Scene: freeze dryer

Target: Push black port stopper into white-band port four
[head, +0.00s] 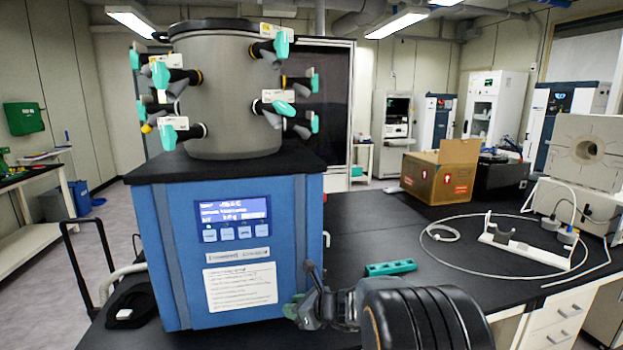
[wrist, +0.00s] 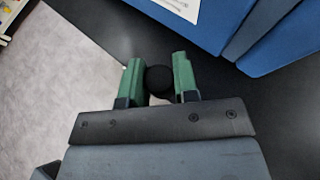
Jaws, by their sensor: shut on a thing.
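My gripper (head: 296,311) is low in front of the blue freeze dryer's right front corner. In the wrist view, its two green fingers (wrist: 157,74) are closed on a round black stopper (wrist: 159,80), which sits between them. The stopper cannot be made out clearly in the head view. The grey drum (head: 233,105) on top of the freeze dryer carries several black ports with teal valve handles, such as one at the lower left (head: 188,132) and one at the upper right (head: 265,50). Small labels sit beside them, too small to read. I cannot tell which port is number four.
The blue freeze dryer body (head: 175,240) stands on the black bench (head: 345,235). A teal rack (head: 390,268) lies right of it. A cardboard box (head: 422,180), a white stand (head: 500,245) and a looped white tube are farther right. Open bench lies between.

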